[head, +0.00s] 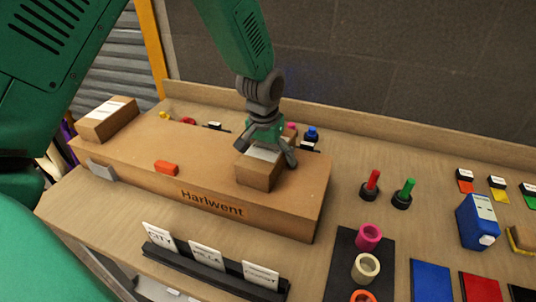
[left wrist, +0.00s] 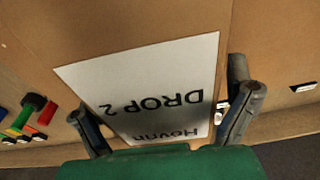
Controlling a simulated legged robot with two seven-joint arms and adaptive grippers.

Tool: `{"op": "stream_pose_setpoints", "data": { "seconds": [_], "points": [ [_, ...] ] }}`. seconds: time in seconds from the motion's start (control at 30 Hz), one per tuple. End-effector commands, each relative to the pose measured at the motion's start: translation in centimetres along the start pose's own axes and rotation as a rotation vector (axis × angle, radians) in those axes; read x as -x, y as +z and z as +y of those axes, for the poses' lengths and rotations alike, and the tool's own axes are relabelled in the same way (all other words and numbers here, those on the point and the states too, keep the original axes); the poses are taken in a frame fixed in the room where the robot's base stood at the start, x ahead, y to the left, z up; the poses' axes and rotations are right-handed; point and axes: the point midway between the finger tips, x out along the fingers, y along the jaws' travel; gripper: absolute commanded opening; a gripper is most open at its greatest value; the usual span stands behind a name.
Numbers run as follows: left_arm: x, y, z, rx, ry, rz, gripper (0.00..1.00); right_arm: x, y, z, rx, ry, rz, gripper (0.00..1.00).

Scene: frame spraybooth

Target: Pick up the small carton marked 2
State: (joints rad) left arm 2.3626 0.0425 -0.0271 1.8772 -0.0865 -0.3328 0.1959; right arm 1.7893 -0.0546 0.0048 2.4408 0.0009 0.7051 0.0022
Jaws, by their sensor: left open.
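The small carton (head: 258,174) is a brown box with a white label on top. My right gripper is not in view.
Another labelled carton (head: 107,118) is at the long carton's left end. An orange block (head: 166,168) lies on the long carton. A black card holder (head: 213,271) stands in front.

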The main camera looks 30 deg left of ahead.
Motion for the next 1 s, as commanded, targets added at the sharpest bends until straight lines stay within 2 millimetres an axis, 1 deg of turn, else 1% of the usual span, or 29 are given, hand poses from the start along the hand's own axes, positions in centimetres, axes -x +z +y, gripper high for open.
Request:
{"op": "stream_pose_setpoints", "data": {
  "seconds": [0.1,0.13,0.17,0.2,0.27,0.3,0.33,0.67,0.77,0.87,1.0],
  "points": [
    [0.1,0.0,0.1,0.0,0.0,0.0,0.97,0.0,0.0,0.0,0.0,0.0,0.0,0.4],
    [0.1,0.0,0.1,0.0,0.0,0.0,0.94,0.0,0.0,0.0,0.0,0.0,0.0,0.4],
    [0.1,0.1,0.1,0.0,0.0,0.0,0.83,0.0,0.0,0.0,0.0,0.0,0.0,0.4],
    [0.1,0.0,0.1,0.0,0.0,0.0,0.69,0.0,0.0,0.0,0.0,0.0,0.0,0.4],
    [0.1,0.0,0.1,0.0,0.0,0.0,0.48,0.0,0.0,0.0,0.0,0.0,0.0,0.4],
    [0.1,0.0,0.0,0.0,0.0,0.0,0.34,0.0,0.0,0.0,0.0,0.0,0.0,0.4],
    [0.1,0.0,0.0,0.0,0.0,0.0,0.3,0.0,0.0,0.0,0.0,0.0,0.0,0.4],
    [0.2,-0.1,0.0,0.0,0.0,0.002,0.3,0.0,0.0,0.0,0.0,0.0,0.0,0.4],
    [0.7,-0.2,0.0,0.0,0.001,0.003,0.3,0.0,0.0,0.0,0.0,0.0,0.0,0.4],
    [2.1,-0.5,0.0,0.0,0.001,0.006,0.3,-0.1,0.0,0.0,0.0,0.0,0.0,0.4],
    [5.0,-0.9,0.0,0.0,0.001,0.008,0.3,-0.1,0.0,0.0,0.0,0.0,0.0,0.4]
  ]
}}
